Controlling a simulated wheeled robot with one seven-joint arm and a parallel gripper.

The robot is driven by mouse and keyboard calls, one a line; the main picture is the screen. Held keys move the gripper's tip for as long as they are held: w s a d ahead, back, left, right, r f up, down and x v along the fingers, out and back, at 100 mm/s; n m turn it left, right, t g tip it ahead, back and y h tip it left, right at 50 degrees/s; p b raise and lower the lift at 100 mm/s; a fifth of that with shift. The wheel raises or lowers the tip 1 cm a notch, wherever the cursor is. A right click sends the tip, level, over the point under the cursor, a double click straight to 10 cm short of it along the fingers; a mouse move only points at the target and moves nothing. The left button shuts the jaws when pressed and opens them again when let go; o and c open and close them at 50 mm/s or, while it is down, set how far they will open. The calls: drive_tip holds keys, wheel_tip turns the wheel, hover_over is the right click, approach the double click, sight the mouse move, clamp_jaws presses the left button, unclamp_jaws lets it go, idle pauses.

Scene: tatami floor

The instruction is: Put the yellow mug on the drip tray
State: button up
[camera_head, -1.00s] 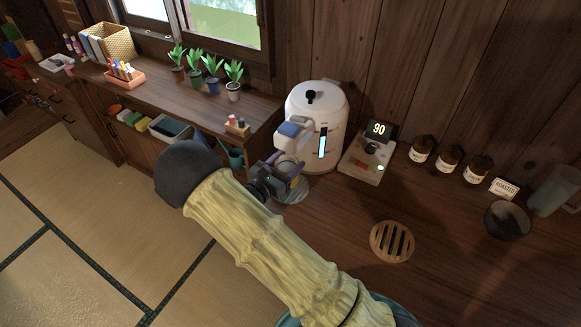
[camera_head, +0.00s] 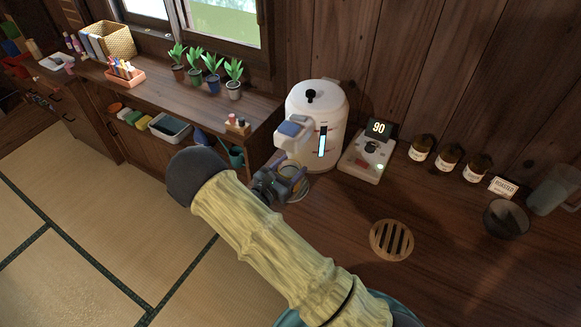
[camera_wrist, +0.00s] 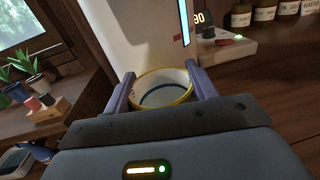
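The yellow mug (camera_wrist: 162,92), with a yellow rim and pale inside, stands between the two purple-grey fingers of my gripper (camera_wrist: 160,78) in the wrist view. The fingers press close on both its sides, and its lower part is hidden behind the gripper body. In the head view the mug (camera_head: 294,169) is mostly covered by my gripper (camera_head: 289,176), just in front of the white coffee machine. The drip tray (camera_head: 374,241), a round slatted disc, lies bare on the counter to the right of my gripper.
The white coffee machine (camera_head: 312,107) stands right behind the mug, its spout head (camera_head: 292,135) overhanging close by. Jars (camera_head: 449,158) and a dark bowl (camera_head: 506,220) are farther right. Counter around the drip tray is clear.

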drive_tip(key=o, duration=0.4)
drive_tip(key=shift+r, duration=0.1)
drive_tip(key=shift+r, duration=0.1)
drive_tip(key=b+v, duration=0.1)
drive_tip(key=v, duration=1.1)
